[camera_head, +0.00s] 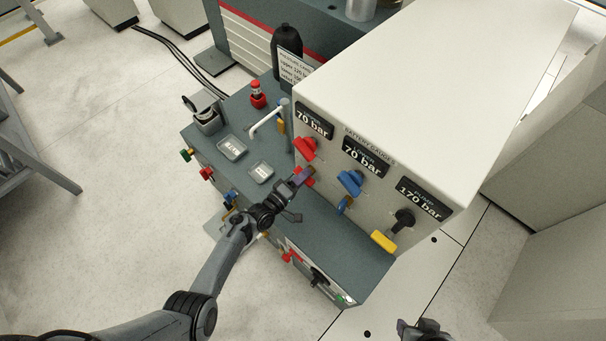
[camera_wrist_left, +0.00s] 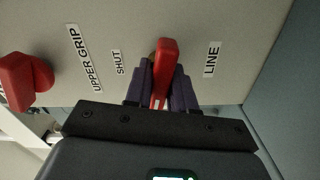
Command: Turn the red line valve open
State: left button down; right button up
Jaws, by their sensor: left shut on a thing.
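The red line valve handle (camera_wrist_left: 166,60) shows in the left wrist view between the purple fingers of my left gripper (camera_wrist_left: 162,88), which is shut on it. The label LINE (camera_wrist_left: 212,60) is to its right; the labels SHUT (camera_wrist_left: 117,62) and UPPER GRIP (camera_wrist_left: 84,58) are to its left. In the head view my left gripper (camera_head: 299,178) is at the lower left of the cream panel, covering much of the handle. My right gripper (camera_head: 424,329) shows only partly at the bottom edge, and its jaws cannot be read.
Another red handle (camera_head: 304,147) is just above, and a blue handle (camera_head: 351,183) and a black handle (camera_head: 404,218) are to the right under 70 and 170 bar gauges.

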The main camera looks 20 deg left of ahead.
pick_arm(q)
jog(key=shift+n+p, duration=0.3)
jog(key=shift+n, duration=0.8)
jog(key=c, duration=1)
grip_release()
jog(key=shift+c, duration=0.2)
